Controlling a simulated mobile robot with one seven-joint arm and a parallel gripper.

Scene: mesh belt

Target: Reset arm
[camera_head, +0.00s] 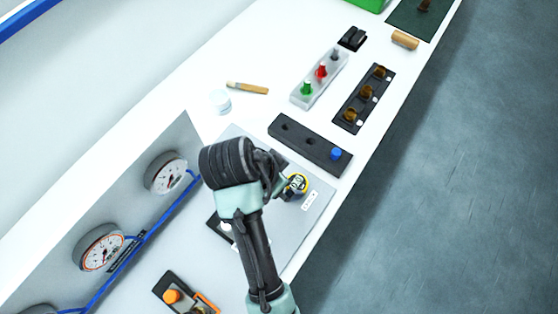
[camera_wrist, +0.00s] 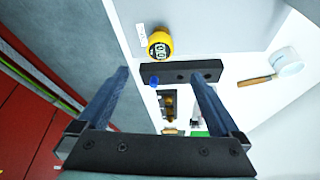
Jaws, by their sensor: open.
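My gripper (camera_wrist: 163,98) is open, with its two blue-grey fingers apart and nothing between them in the wrist view. In the head view my arm (camera_head: 250,220) reaches up over the white bench, and its dark wrist hides part of the grey plate (camera_head: 313,215). A yellow round device with a small display (camera_head: 297,184) stands on that plate beside my wrist. The yellow device also shows above the fingers in the wrist view (camera_wrist: 159,45), apart from them.
A dark block with a blue knob (camera_head: 310,146) lies just beyond my wrist. Button and knob boxes (camera_head: 320,78) stand farther back. Gauges (camera_head: 100,247) line a panel at left. The floor at right is clear.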

